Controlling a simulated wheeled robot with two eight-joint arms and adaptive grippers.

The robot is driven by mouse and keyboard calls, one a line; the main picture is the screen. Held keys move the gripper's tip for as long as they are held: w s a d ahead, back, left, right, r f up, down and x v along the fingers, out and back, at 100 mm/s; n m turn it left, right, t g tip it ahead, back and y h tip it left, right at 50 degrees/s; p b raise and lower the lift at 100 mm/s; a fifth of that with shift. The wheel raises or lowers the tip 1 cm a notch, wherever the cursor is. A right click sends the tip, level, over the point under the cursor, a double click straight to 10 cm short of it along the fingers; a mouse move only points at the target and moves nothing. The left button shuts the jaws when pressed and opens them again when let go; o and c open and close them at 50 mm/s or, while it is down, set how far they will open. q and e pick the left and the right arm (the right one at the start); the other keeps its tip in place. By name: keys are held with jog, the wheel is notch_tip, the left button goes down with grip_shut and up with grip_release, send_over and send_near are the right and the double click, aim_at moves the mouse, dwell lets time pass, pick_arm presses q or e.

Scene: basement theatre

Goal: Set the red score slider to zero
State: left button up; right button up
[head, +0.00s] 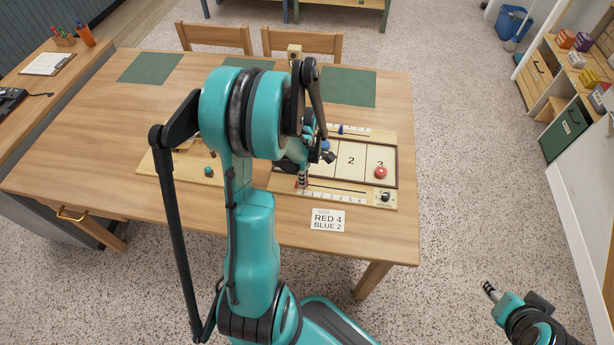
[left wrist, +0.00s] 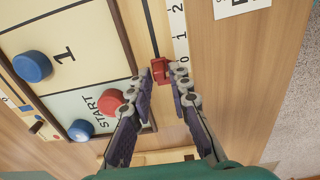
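The red score slider (left wrist: 161,70) sits on its slot in the left wrist view, beside the 0 end of the white number strip (left wrist: 182,33). My left gripper's fingertips (left wrist: 166,74) are close together on either side of it and appear to hold it. In the head view my left gripper (head: 302,180) is at the near left part of the game board (head: 392,150), and my arm hides part of the board. My right gripper (head: 489,288) is low at the right, over the floor, away from the table; its fingers are too small to read.
A red puck (head: 380,172) lies on field 3. In the left wrist view a red puck (left wrist: 110,102) and a blue puck (left wrist: 80,130) are by START, and a blue puck (left wrist: 32,66) on 1. A card (head: 328,220) reading RED 4, BLUE 2 lies at the table's front.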

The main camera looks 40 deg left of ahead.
pick_arm(q)
jog(key=shift+o, duration=0.3)
notch_tip(320, 180, up, 12)
dwell(0.5)
dwell(0.3)
jog(key=s+d+r+m+t, duration=0.2)
jog(key=d+r+m+t, duration=0.1)
jog(key=d+m, duration=0.7)
jog(key=s+d+r+m+t, duration=0.2)
jog(key=d+r+m+t, duration=0.1)
jog(key=d+m, duration=0.8)
jog(key=m+t, duration=0.1)
jog(key=m, duration=0.2)
jog(key=shift+s+d, duration=0.2)
jog(key=shift+s, duration=0.15)
